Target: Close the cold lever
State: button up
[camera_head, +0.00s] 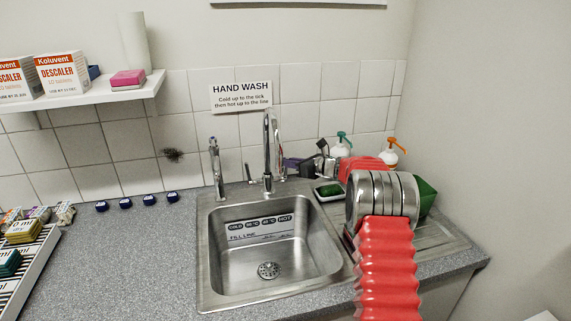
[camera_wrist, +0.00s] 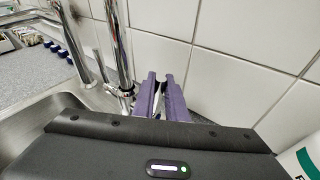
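A chrome mixer tap (camera_head: 267,150) stands behind the sink, upright, and its column (camera_wrist: 117,45) also shows close by in the wrist view. A thin chrome lever (camera_head: 247,172) rises just left of the tap. No cold or hot mark on a lever is readable. My gripper (camera_head: 289,163) is at the right side of the tap, low by the back wall. In the wrist view its two purple fingers (camera_wrist: 160,78) point toward the tiles, with a narrow gap between their tips. I see nothing clearly held. The finger bases are hidden behind my dark wrist housing.
A second chrome spout (camera_head: 216,168) stands to the left. The steel sink (camera_head: 205,250) is empty, with a strip of cold-to-hot labels inside. A green sponge (camera_head: 328,190) and soap bottles (camera_head: 391,155) are at the right. Tiled wall (camera_wrist: 220,85) is close behind.

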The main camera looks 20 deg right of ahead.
jog(key=o, duration=0.4)
jog(key=v, duration=1.3)
jog(key=shift+s+d, duration=0.2)
jog(key=shift+s, duration=0.15)
